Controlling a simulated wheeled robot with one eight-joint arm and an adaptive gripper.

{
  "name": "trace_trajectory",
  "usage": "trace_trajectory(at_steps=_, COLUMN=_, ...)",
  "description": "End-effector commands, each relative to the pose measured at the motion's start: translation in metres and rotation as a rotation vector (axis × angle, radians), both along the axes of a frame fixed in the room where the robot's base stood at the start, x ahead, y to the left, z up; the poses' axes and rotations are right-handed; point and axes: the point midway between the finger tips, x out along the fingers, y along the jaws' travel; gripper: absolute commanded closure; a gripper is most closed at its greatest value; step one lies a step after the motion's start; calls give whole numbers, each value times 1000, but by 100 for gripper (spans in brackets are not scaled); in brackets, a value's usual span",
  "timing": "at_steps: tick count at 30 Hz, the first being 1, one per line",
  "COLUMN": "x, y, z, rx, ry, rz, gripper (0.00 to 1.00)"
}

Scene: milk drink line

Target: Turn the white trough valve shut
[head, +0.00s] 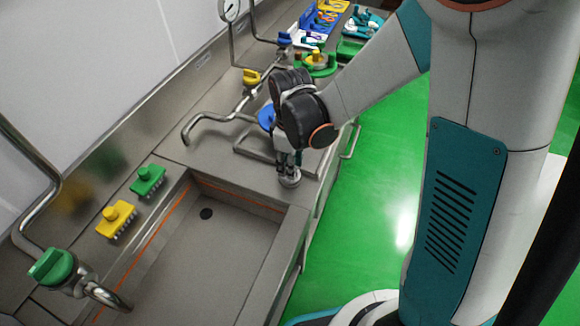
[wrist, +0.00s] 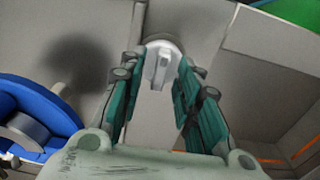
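The white trough valve (wrist: 161,58) is a small round knob with a raised grip bar, on the steel deck. In the head view the valve (head: 289,180) sits near the trough's far right corner, under my fingertips and partly hidden by them. My gripper (head: 287,160) points down at it. In the wrist view the two teal fingers of my gripper (wrist: 157,80) stand apart, one on each side of the bar. The gripper is open. Whether a fingertip touches the bar cannot be told.
The steel trough (head: 298,225) lies in front, with an orange line along its walls. A blue round part (wrist: 35,105) is close left of my gripper. A green-handled tap (head: 50,266) stands front left.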

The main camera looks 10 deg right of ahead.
Motion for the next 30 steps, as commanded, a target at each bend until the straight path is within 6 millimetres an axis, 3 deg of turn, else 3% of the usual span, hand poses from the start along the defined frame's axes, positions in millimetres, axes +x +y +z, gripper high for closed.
trace_trajectory(at_steps=12, x=0, y=0, z=-9, rx=0, ry=0, rz=0, gripper=69)
trace_trajectory(at_steps=13, x=0, y=0, z=-9, rx=0, ry=0, rz=0, gripper=71)
trace_trajectory(at_steps=17, x=0, y=0, z=-9, rx=0, ry=0, rz=0, gripper=100)
trace_trajectory(at_steps=30, x=0, y=0, z=-9, rx=0, ry=0, rz=-35, gripper=100)
